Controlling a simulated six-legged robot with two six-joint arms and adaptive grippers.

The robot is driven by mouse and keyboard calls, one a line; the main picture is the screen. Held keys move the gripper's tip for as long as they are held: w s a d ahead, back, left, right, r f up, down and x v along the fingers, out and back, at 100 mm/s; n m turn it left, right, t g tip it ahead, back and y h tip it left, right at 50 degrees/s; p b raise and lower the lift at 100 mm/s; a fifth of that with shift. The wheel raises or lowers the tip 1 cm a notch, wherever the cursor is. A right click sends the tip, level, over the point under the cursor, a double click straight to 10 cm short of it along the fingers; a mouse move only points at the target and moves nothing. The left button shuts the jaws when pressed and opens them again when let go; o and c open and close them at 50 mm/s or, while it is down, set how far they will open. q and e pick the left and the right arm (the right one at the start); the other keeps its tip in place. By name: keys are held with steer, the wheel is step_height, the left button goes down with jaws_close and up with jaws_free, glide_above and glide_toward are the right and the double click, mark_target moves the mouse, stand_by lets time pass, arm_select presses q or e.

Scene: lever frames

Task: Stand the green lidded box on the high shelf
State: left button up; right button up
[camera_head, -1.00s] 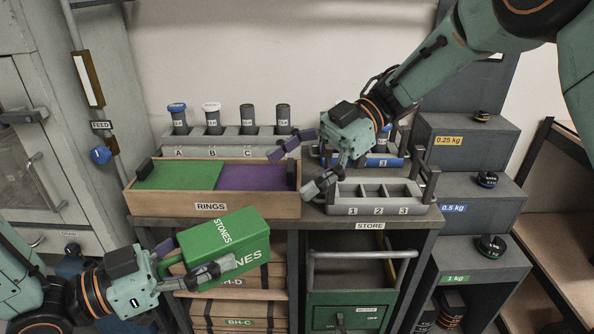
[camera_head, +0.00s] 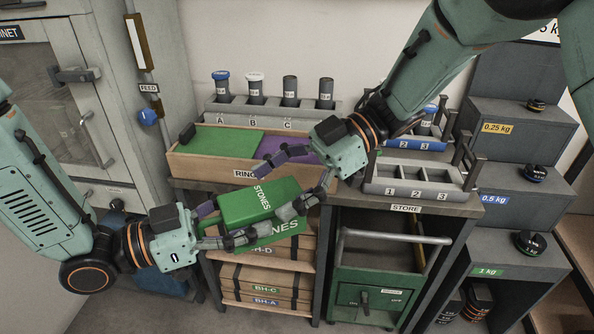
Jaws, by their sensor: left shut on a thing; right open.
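The green lidded box (camera_head: 262,203), labelled STONES, is held in the air in front of the bench, below the RINGS tray. My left gripper (camera_head: 228,222) is shut on its left end. My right gripper (camera_head: 292,182) is open, its fingers close to the box's upper right part; I cannot tell whether they touch it. The box lies tilted, with its label facing up and toward me. No high shelf is clearly recognisable in this view.
The RINGS tray (camera_head: 187,167) with green and purple halves stands on the bench behind the box. Grey STORE rack (camera_head: 374,190) is to its right. Stepped weight blocks (camera_head: 512,206) stand at the right. A grey cabinet (camera_head: 60,90) stands at the left.

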steer(key=shift+s+a+f, duration=0.15)
steer(key=shift+a, duration=0.2)
steer(key=shift+c, duration=0.2)
steer(key=c, duration=1.3)
arm_select(q)
steer(key=o, duration=1.4)
arm_select(e)
steer(key=shift+c, duration=0.5)
arm_select(q)
steer(key=shift+a, duration=0.1)
